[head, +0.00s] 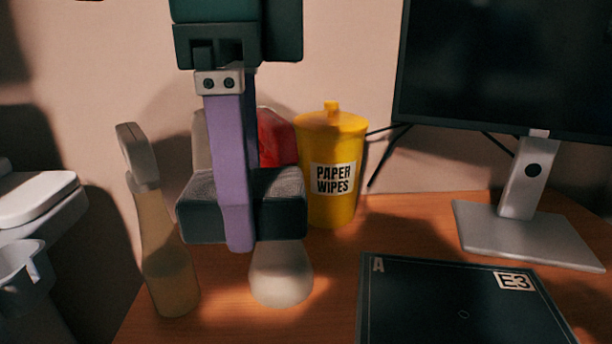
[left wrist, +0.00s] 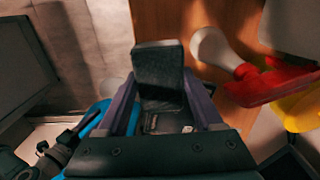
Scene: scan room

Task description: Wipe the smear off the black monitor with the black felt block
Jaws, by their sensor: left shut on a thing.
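The black felt block (head: 281,207) is a dark block with a greyer top. My left gripper (head: 236,215) comes down from above, its purple fingers shut on the block, which it holds upright over the left part of the desk. The block also shows between the fingers in the left wrist view (left wrist: 158,65). The black monitor (head: 500,60) stands at the right on a silver stand, well apart from the block; its top and right side are cut off. I cannot make out a smear on the visible part of its screen. My right gripper is not in view.
A yellow paper-wipes canister (head: 332,205) stands just right of the block. A tan bottle (head: 165,240) stands to its left. A dark mat (head: 440,310) lies before the monitor.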

